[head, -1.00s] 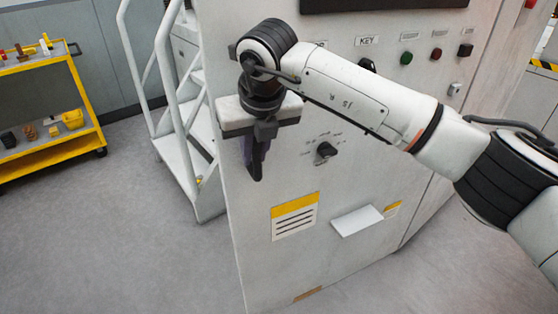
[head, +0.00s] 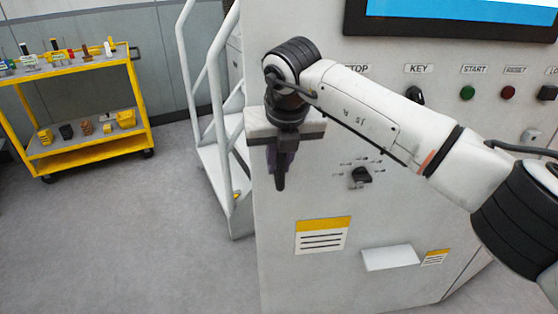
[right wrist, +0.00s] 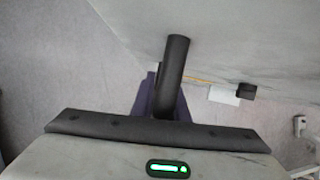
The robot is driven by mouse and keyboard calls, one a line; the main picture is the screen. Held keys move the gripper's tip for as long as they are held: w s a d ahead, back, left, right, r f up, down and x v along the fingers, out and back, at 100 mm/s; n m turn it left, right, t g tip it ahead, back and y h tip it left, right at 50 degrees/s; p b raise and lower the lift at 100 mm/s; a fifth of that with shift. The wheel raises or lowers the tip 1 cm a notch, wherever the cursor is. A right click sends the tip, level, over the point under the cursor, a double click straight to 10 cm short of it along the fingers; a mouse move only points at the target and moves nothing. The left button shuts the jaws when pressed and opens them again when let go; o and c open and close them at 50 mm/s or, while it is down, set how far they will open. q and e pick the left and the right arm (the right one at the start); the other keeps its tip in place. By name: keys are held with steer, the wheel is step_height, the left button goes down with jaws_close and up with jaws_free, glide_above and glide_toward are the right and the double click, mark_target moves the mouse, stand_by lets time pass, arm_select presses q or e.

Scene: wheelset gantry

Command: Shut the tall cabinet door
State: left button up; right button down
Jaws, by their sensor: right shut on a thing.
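The tall grey cabinet (head: 285,265) fills the right half of the head view, with its controls facing me. I cannot tell which edges are the door's, or how far it stands open. My right gripper (head: 278,163) hangs fingers down near the left edge of the cabinet front. It is shut on a dark round bar (head: 280,184), apparently a handle. In the right wrist view the dark bar (right wrist: 173,72) stands between the purple fingers (right wrist: 146,98), close to the pale cabinet face (right wrist: 235,45). My left gripper is not in view.
A rotary knob (head: 361,175), a key switch (head: 414,94) and a small white ledge (head: 390,257) stick out from the front. White stairs with railings (head: 207,85) stand behind left. A yellow trolley (head: 90,148) is far left. The floor (head: 150,240) between is clear.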

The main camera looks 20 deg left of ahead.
steer(key=c, duration=1.7)
jaws_free()
steer(key=shift+w+d+r, duration=0.1)
steer(key=shift+w+d, duration=0.15)
steer(key=shift+d, duration=0.2)
steer(key=shift+a, duration=0.1)
steer(key=shift+s, duration=0.1)
steer(key=b+v, duration=0.1)
steer(key=v, duration=0.9)
steer(key=shift+r, duration=0.15)
